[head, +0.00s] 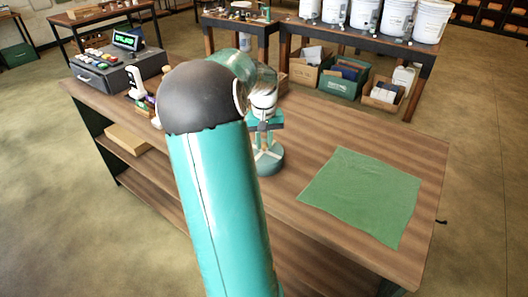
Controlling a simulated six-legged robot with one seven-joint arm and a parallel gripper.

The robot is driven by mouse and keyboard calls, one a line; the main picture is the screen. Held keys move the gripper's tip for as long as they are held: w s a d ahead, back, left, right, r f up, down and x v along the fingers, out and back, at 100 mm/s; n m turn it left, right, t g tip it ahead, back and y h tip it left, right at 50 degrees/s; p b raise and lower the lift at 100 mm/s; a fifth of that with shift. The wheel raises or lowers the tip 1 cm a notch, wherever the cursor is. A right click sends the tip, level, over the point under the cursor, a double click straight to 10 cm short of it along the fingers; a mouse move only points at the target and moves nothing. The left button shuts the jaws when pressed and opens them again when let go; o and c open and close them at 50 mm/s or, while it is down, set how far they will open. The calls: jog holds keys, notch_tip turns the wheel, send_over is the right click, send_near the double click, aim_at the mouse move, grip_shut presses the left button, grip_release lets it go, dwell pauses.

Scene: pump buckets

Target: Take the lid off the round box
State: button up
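A round teal box (270,166) stands on the wooden workbench, just right of my large teal arm link, which hides its left edge. My gripper (265,146) points down directly over the box. Its fingers reach to the top of the box, where pale parts show between and below them. The lid cannot be told apart from the fingers and the box body at this size. Whether the fingers touch or hold the lid is not clear, nor is the gap between them.
A green cloth (362,192) lies flat on the right of the workbench (318,137). A dark drawer unit with a display (120,67), a white handheld device (137,83) and small items stand at the left. White buckets (395,20) line a table behind, with crates below.

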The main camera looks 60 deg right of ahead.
grip_shut()
